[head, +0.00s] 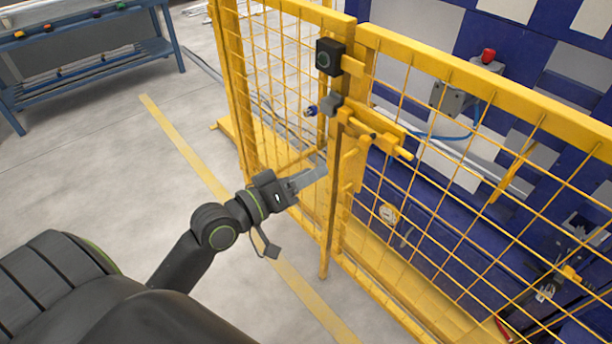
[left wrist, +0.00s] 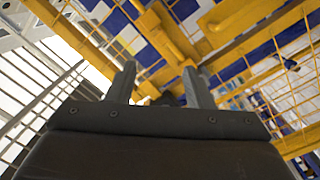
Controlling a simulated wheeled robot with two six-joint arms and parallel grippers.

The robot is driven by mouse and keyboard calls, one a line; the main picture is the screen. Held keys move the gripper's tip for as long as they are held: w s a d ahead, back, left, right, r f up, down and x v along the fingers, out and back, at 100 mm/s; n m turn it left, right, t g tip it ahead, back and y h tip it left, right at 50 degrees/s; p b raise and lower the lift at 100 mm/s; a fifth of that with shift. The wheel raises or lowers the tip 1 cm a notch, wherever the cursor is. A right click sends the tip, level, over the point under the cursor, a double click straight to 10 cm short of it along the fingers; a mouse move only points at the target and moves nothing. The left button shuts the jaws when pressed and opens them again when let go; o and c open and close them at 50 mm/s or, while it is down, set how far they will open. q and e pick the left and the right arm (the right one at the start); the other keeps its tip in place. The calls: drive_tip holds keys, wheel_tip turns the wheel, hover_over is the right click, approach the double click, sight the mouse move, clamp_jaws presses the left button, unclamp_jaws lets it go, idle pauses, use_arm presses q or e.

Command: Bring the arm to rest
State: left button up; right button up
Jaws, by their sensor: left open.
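My left arm reaches out from the lower left in the head view, with its gripper (head: 308,181) close to the yellow gate post. In the left wrist view the two fingers of the left gripper (left wrist: 158,85) stand apart with nothing between them. Yellow bars and mesh lie beyond the fingertips. I cannot tell from these views whether the fingers touch the fence. My right gripper is not in view.
A yellow mesh fence (head: 480,115) with a latch bar (head: 385,135) and a black box (head: 329,57) stands ahead and right. Blue machinery is behind it. A blue table (head: 85,50) stands at the far left. Grey floor with a yellow line (head: 185,150) is open between.

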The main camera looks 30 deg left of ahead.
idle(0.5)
use_arm(q)
drive_tip(key=w+a+f+n+g+y, duration=0.1)
drive_tip(key=a+f+g+y, duration=0.2)
drive_tip(key=f, duration=0.8)
drive_tip(key=w+a+f+y, duration=0.15)
drive_tip(key=a+f, duration=0.35)
drive_tip(key=f, duration=0.5)
drive_tip(key=s+a+f+g+y, duration=0.1)
drive_tip(key=s+f+g, duration=0.15)
drive_tip(key=f, duration=0.55)
drive_tip(key=s+a+f+g+y, duration=0.15)
drive_tip(key=s+f, duration=0.25)
drive_tip(key=f, duration=0.4)
drive_tip(key=s+f+m+g+y, duration=0.15)
drive_tip(key=s+f+g, duration=0.35)
drive_tip(key=s+f, duration=1.1)
drive_tip(key=s+d+f+m+g, duration=0.1)
drive_tip(key=s+f, duration=0.2)
drive_tip(key=s, duration=0.5)
drive_tip(key=s+d+f+m+g, duration=0.2)
drive_tip(key=s+f, duration=0.2)
drive_tip(key=s, duration=0.5)
drive_tip(key=shift+s+d+f, duration=0.15)
drive_tip(key=shift+s+f, duration=0.05)
drive_tip(key=shift+h, duration=0.25)
drive_tip(key=shift+c, duration=0.2)
